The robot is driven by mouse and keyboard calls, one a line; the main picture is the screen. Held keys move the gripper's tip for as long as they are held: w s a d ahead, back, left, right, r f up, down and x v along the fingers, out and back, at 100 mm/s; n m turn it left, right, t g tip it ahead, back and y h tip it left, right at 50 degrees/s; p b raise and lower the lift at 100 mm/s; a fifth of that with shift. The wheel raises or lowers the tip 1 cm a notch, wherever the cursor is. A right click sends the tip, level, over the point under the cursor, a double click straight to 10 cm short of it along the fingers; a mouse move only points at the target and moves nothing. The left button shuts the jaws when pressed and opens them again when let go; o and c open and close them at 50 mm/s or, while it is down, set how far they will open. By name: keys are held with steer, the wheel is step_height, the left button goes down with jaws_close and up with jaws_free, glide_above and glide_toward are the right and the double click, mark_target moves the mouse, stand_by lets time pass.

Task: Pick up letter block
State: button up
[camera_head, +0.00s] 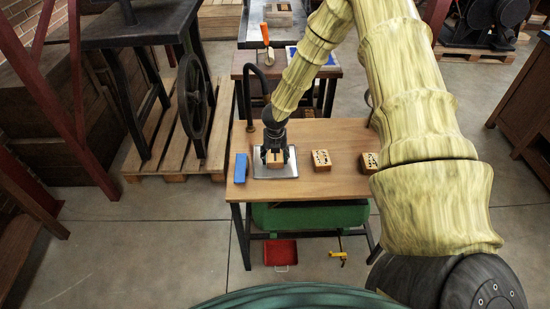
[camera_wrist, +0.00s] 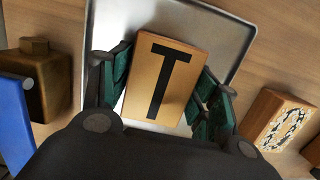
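A tan letter block with a black T (camera_wrist: 160,85) lies between the fingers of my gripper (camera_wrist: 165,82) in the wrist view. Green-padded fingers flank its left and right sides closely; whether both pads press on it is hidden. In the head view, my gripper (camera_head: 275,155) points down over the metal tray (camera_head: 290,173), with the block (camera_head: 275,163) partly hidden between the fingers. I cannot tell whether the block touches the tray. A second letter block (camera_head: 321,160) lies right of the tray, and another (camera_head: 369,162) sits farther right, partly covered by my arm.
The wooden table (camera_head: 335,185) has bare room in front of the right-hand blocks. A blue object (camera_head: 240,168) stands just left of the tray. A brass-coloured piece (camera_wrist: 48,78) stands near it in the wrist view. A red tray (camera_head: 281,253) lies on the floor.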

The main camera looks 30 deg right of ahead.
steer(key=c, duration=0.5)
